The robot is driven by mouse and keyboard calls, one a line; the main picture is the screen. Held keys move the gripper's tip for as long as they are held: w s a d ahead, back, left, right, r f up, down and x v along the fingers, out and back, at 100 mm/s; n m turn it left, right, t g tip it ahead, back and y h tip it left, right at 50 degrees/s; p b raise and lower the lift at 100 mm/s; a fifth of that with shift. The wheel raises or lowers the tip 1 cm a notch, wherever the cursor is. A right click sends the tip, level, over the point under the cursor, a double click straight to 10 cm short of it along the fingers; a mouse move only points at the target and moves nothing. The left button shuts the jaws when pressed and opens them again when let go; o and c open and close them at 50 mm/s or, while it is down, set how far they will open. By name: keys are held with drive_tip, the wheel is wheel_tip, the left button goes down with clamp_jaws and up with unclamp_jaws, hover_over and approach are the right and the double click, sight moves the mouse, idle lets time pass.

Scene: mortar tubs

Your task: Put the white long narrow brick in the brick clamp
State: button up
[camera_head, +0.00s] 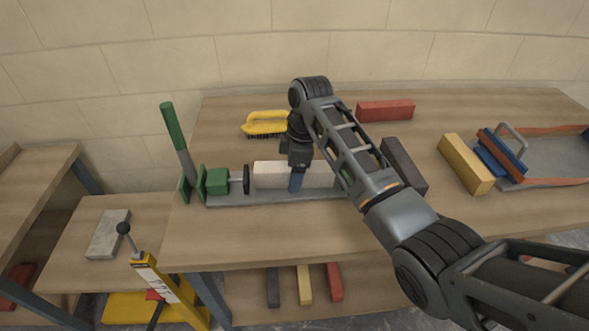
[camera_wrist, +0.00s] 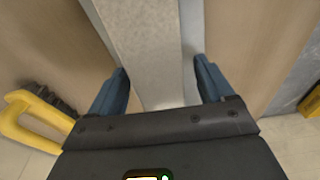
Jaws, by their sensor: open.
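The white long narrow brick (camera_head: 270,174) lies along the grey base of the brick clamp (camera_head: 217,183). Its left end is close to the clamp's round black pad; I cannot tell whether they touch. My arm hides the clamp's right end. My gripper (camera_head: 297,186) points down over the middle of the brick, with a blue finger in front of its near side. In the wrist view the open blue fingers (camera_wrist: 160,72) stand on either side of the pale brick (camera_wrist: 145,40), with a gap visible at the right.
A yellow-handled brush (camera_head: 264,123) and a red brick (camera_head: 385,111) lie behind. A dark brick (camera_head: 404,165), a yellow brick (camera_head: 466,164) and a tray (camera_head: 555,160) with a blue-based float are at the right. The clamp's green lever (camera_head: 173,127) stands up at the left. The table's front strip is clear.

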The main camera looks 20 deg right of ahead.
drive_tip(key=shift+f, duration=0.1)
drive_tip(key=r, duration=0.5)
drive_tip(key=d+r, duration=0.1)
drive_tip(key=r, duration=0.1)
drive_tip(key=shift+s+r, duration=0.25)
drive_tip(key=shift+r, duration=0.15)
